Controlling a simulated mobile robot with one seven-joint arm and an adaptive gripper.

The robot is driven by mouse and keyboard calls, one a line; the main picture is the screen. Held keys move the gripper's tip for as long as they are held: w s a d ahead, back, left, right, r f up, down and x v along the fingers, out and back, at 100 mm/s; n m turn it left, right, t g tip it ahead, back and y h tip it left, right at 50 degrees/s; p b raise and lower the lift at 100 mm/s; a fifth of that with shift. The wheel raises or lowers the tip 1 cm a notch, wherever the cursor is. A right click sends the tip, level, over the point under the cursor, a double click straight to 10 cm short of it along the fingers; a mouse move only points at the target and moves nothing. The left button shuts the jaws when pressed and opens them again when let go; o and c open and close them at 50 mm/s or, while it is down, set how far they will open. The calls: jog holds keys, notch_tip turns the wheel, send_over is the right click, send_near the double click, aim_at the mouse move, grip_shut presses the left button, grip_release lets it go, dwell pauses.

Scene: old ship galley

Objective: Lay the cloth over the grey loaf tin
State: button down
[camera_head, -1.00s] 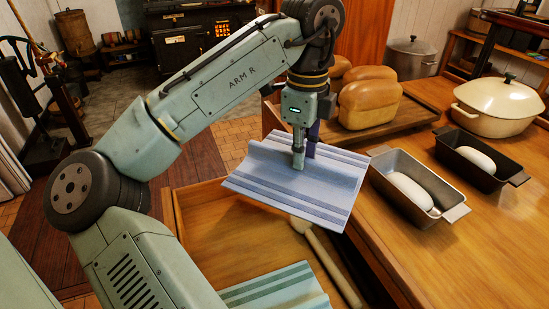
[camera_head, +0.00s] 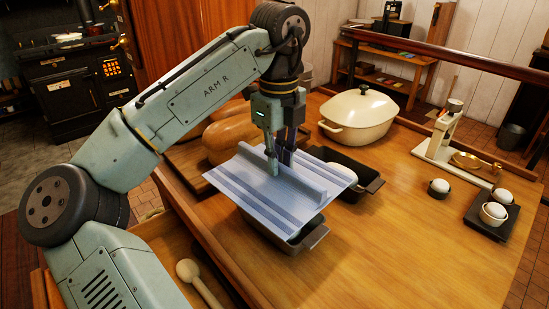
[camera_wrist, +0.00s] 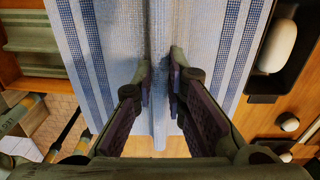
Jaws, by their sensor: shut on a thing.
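My gripper (camera_head: 277,168) is shut on the blue-and-white striped cloth (camera_head: 238,186), pinching a raised fold along its middle. The cloth spreads out nearly flat on both sides of the fold. It is above the grey loaf tin (camera_head: 309,240), hiding most of it; the tin's near end and handle show below the cloth's front edge. I cannot tell whether cloth and tin touch. In the wrist view the cloth (camera_wrist: 115,40) hangs between and beyond my fingers (camera_wrist: 161,75), and the grey tin is hidden.
A black loaf tin (camera_head: 374,185) with white dough (camera_head: 341,173) stands just right of the cloth. Bread loaves (camera_head: 225,141) are behind left, a cream pot (camera_head: 358,116) behind. A scale (camera_head: 452,140) and small cups stand right. A wooden spoon (camera_head: 189,271) lies front left. The front right tabletop is clear.

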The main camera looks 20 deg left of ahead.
aim_at(278, 176)
notch_tip(278, 176, down, 3)
jog(key=shift+r+b, duration=0.2)
jog(key=shift+b, duration=0.55)
notch_tip(278, 176, down, 2)
jog(key=b, duration=0.3)
jog(key=shift+f, duration=1.2)
jog(key=shift+r+p, duration=0.1)
jog(key=shift+p, duration=0.45)
jog(key=shift+f+p, duration=0.6)
jog(key=shift+p, duration=0.15)
jog(key=c, duration=1.5)
grip_release()
jog(key=shift+c, duration=0.2)
